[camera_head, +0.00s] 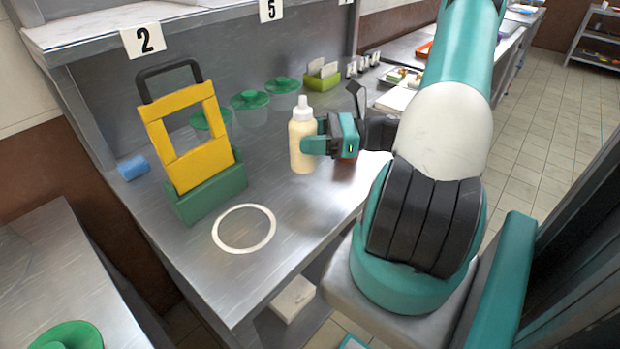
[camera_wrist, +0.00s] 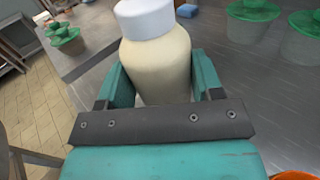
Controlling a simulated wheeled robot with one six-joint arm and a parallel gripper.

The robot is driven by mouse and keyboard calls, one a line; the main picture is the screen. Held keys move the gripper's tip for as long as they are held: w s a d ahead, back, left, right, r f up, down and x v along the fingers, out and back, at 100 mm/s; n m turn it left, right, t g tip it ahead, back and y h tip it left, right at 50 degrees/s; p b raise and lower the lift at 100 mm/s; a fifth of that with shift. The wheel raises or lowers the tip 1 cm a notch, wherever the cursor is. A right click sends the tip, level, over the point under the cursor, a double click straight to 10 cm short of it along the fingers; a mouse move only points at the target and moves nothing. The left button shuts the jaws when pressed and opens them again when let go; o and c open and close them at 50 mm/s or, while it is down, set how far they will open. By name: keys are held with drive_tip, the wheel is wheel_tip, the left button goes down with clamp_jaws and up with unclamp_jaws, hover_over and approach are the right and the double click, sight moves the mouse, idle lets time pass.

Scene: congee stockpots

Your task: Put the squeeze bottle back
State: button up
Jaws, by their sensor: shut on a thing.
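The squeeze bottle (camera_head: 302,138) is cream-coloured with a white cap and nozzle, and it is upright. My gripper (camera_head: 312,146) is shut on it from the right side in the head view. In the wrist view the bottle (camera_wrist: 158,62) sits between the two teal fingers, with its lower part hidden by my gripper (camera_wrist: 155,85). I cannot tell whether its base touches the counter. A white ring (camera_head: 244,229) is marked on the steel counter, to the front left of the bottle, with nothing in it.
A yellow frame (camera_head: 190,137) with a black handle stands in a green base (camera_head: 209,191) left of the ring. A blue block (camera_head: 133,168) lies at the far left. Several green-lidded containers (camera_head: 249,100) line the back. The counter between bottle and ring is clear.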

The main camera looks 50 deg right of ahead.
sight(310, 160)
drive_tip(key=shift+f, duration=3.05)
drive_tip(key=shift+f, duration=0.1)
drive_tip(key=shift+f, duration=0.1)
drive_tip(key=o, duration=0.7)
